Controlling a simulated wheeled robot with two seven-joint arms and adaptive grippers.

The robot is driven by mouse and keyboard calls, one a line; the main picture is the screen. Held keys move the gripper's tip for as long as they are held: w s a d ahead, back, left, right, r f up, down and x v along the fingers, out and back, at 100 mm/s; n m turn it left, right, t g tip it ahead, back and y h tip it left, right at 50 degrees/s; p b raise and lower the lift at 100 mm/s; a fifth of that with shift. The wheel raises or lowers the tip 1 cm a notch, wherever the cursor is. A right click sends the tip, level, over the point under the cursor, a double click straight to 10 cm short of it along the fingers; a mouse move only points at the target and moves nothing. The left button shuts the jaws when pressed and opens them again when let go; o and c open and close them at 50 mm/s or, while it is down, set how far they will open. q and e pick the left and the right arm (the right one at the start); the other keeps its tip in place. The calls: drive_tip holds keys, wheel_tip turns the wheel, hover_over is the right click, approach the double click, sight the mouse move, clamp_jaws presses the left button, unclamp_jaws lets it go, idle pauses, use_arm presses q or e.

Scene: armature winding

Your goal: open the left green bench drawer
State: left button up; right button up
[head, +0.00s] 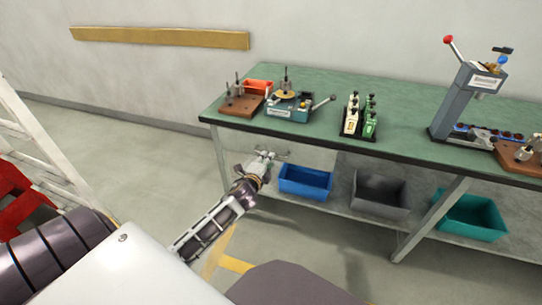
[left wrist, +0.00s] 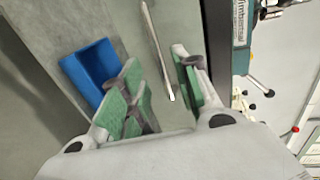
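The green-topped bench (head: 400,140) stands against the wall. Under its left end is a pale grey drawer front (head: 312,157), hard to tell apart from the grey around it; it seems shut. In the left wrist view a thin metal bar handle (left wrist: 157,45) runs along a grey panel. My left gripper (head: 268,156) is in front of the bench's left end, below the top's edge. In the left wrist view its green-padded fingers (left wrist: 165,92) are spread, with the handle's end between them; contact cannot be told. My right gripper is in neither view.
A blue bin (head: 306,182), a grey bin (head: 380,193) and a teal bin (head: 470,216) sit on the lower shelf. A winding fixture (head: 290,112) and a press (head: 462,100) stand on the top.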

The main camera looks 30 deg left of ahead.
use_arm(q)
drive_tip(key=b+x, duration=0.1)
drive_tip(key=x, duration=0.4)
drive_tip(key=shift+w+a+f, duration=0.1)
drive_tip(key=shift+w, duration=0.25)
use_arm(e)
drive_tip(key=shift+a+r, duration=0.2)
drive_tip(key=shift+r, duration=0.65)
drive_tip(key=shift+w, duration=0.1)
use_arm(q)
clamp_jaws()
